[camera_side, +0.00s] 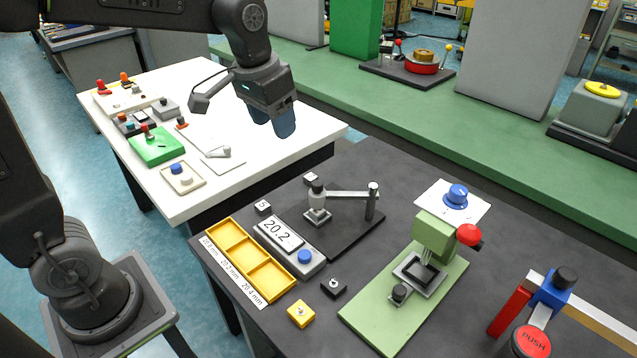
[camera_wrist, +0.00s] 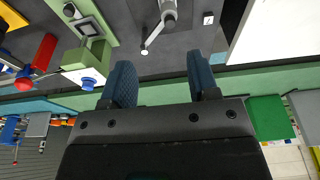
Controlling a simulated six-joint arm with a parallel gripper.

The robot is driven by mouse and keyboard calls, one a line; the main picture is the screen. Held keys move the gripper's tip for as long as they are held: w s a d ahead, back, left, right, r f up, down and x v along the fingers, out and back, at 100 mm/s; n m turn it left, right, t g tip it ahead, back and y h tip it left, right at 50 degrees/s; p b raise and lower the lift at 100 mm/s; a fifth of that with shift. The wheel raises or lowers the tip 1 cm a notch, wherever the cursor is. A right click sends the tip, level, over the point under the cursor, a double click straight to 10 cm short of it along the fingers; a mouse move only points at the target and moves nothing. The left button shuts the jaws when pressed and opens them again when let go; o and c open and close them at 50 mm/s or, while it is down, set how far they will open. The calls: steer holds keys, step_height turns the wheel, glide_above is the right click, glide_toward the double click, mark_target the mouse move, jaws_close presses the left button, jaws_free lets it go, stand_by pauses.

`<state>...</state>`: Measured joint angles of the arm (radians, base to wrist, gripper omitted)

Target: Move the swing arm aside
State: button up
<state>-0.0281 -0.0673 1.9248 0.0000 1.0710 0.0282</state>
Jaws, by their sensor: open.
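The swing arm (camera_side: 346,194) is a thin pale bar in the side view. It runs level between a tall dark post (camera_side: 371,205) on the right and a silver upright piece with a dark knob (camera_side: 317,187) on the left. That piece stands over a small square pedestal (camera_side: 317,216) on a dark plate (camera_side: 345,238). In the wrist view the bar (camera_wrist: 158,31) shows beyond my fingers, near the top. My gripper (camera_side: 272,122) is open and empty, with blue fingertips. It hangs above the white table, up and left of the swing arm, clear of it.
A display box reading 20.2 (camera_side: 278,235) and a yellow three-part tray (camera_side: 249,261) stand left of the plate. A green press with a red knob (camera_side: 435,235) stands close on the right. Small blocks lie nearby. The white table (camera_side: 290,150) holds several switch boxes.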

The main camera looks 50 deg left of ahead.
mark_target(317, 183)
steer(key=w+a+f+g, duration=0.1)
steer(key=w+f+g, duration=0.1)
steer(key=w+f, duration=0.8)
steer(key=f, duration=0.3)
steer(key=w+f, duration=0.1)
steer(key=f, duration=0.7)
steer(key=shift+w+a+f, duration=0.2)
steer(key=shift+w, duration=0.1)
steer(key=shift+c, duration=0.5)
jaws_close()
